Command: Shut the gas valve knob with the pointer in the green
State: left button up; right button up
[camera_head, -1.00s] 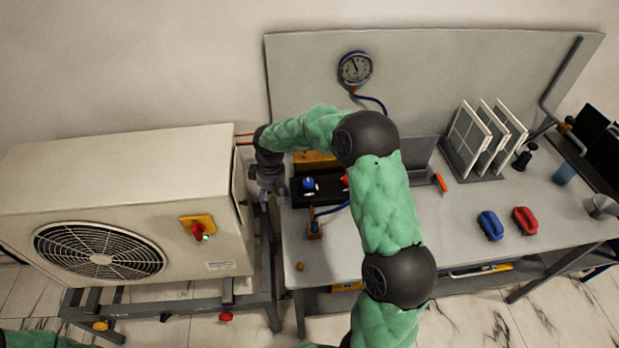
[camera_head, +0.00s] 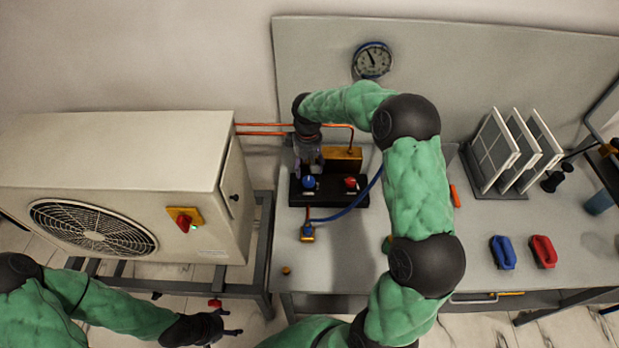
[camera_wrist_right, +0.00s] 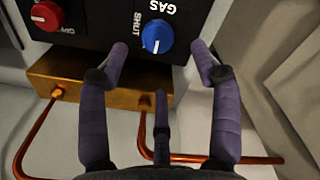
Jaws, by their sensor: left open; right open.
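The blue gas knob (camera_head: 308,182) sits on a black block (camera_head: 330,198) on the bench. In the right wrist view the knob (camera_wrist_right: 157,37) has a white mark toward the picture's bottom, with "SHUT" lettered at its left. My right gripper (camera_head: 308,168) is open above the block's left end. Its fingertips (camera_wrist_right: 159,50) lie either side of the knob in that view; I cannot tell contact. The round gauge (camera_head: 372,60) is on the back panel; its dark needle points up, slightly left, and no green zone is readable. My left gripper (camera_head: 232,323) is open, low at the left.
A red knob (camera_head: 351,182) is on the same block, beside a brass block (camera_head: 343,158) with copper pipes. The fan unit (camera_head: 120,190) stands left. Blue and red handled items (camera_head: 503,252) lie right.

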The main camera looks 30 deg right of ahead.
aim_at(309, 180)
jog(key=f, duration=0.3)
jog(key=f+b, duration=0.1)
jog(key=f, duration=0.2)
jog(key=shift+d+f, duration=0.2)
jog(key=shift+f, duration=0.15)
jog(key=c, duration=1.1)
